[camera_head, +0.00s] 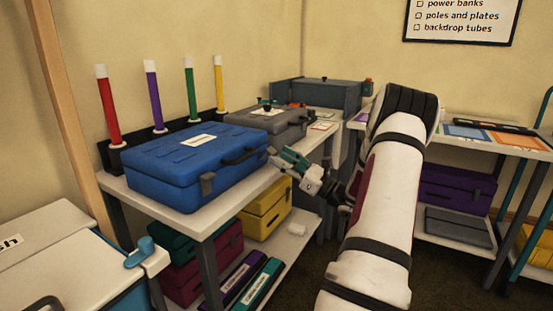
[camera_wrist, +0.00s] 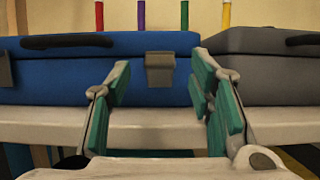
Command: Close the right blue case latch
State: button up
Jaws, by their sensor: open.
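The blue case (camera_head: 190,160) lies with its lid down on a white table, its handle side towards my arm. Its left latch (camera_head: 207,183) is grey. The grey right latch (camera_wrist: 159,70) shows in the wrist view on the case's front, near its right end. I cannot tell whether this latch is fastened or how far it stands out. In the head view it is hard to make out beside my fingers. My gripper (camera_head: 280,160) is open and empty, its teal fingers either side of the latch in the wrist view, apparently short of it.
A grey case (camera_head: 274,123) stands close to the blue case's right side. Coloured tubes (camera_head: 191,90) stand behind. The white table edge (camera_wrist: 150,132) runs below the case front. A yellow case (camera_head: 263,212) is on the lower shelf. A white lidded box (camera_head: 60,255) is at front left.

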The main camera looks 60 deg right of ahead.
aim_at(259, 145)
jog(key=shift+x, duration=1.3)
jog(key=shift+c, duration=0.5)
grip_shut()
jog(key=shift+r+p, duration=0.2)
jog(key=shift+p, duration=0.2)
jog(key=g+p, duration=0.1)
jog(key=p, duration=0.1)
jog(key=r+g+p, duration=0.1)
jog(key=g+p, duration=0.1)
jog(key=p, duration=0.1)
jog(key=shift+w+r+p, duration=0.25)
jog(key=shift+w+p, duration=0.05)
jog(key=shift+p, duration=0.05)
jog(key=g+p, duration=0.1)
jog(key=p, duration=0.1)
jog(key=g+p, duration=0.1)
jog(key=p, duration=0.1)
jog(key=shift+w+a+r, duration=0.1)
jog(key=shift+w+r, duration=0.3)
jog(key=g+p, duration=0.2)
jog(key=shift+w+r+h+p, duration=0.1)
jog(key=shift+w+h+p, duration=0.2)
jog(key=shift+w+p, duration=0.1)
jog(key=shift+w, duration=0.1)
